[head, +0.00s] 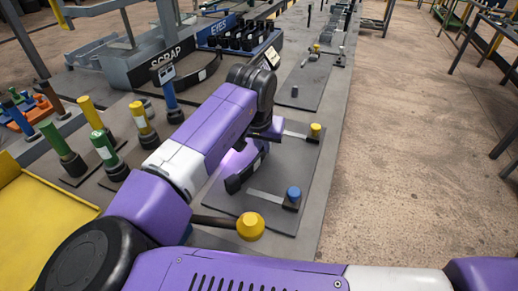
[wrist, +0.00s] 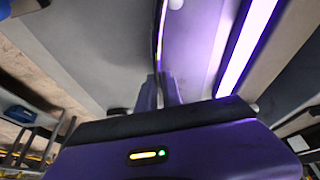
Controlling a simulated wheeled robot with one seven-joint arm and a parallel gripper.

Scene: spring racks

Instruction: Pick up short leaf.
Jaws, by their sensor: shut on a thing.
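The short leaf (head: 236,183) is a dark, slightly curved strip with a pale label, seen on edge over the grey mat in the head view. My gripper (wrist: 165,88) is shut on it. In the wrist view the leaf (wrist: 160,42) shows as a thin upright line between the two purple fingers. In the head view my arm hides most of the gripper and the leaf's far end. I cannot tell whether the leaf touches the mat.
The grey mat (head: 272,205) has a blue-knobbed stop (head: 293,194) and a yellow-knobbed stop (head: 315,129). A longer dark leaf (head: 207,72) lies near the SCRAP bin (head: 140,72). The EYES tray (head: 222,30) holds several dark pieces. Several coloured posts (head: 105,149) stand at left.

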